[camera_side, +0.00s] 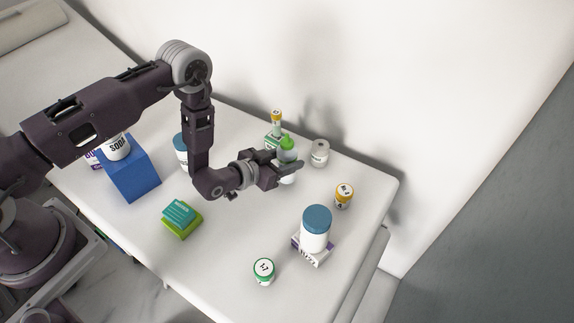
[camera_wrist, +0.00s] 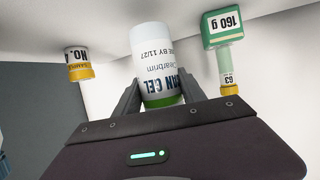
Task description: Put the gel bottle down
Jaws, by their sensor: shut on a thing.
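The gel bottle (camera_side: 288,155) has a green top and a pale body, and stands about upright toward the back of the white table. In the wrist view the gel bottle (camera_wrist: 158,62) shows upside down, with dark "GEL" lettering on its label and green at its lower end. My gripper (camera_side: 284,166) is shut on it, with one finger on each side in the wrist view (camera_wrist: 162,88). The fingers hide part of its body in the side view. I cannot tell whether its base touches the table (camera_side: 232,262).
Close behind are a green box (camera_side: 271,142) bearing a yellow-capped vial (camera_side: 276,118), and a grey-white jar (camera_side: 320,153). A yellow-capped bottle (camera_side: 344,196) and a blue-lidded tub (camera_side: 316,229) on a box stand to the right.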

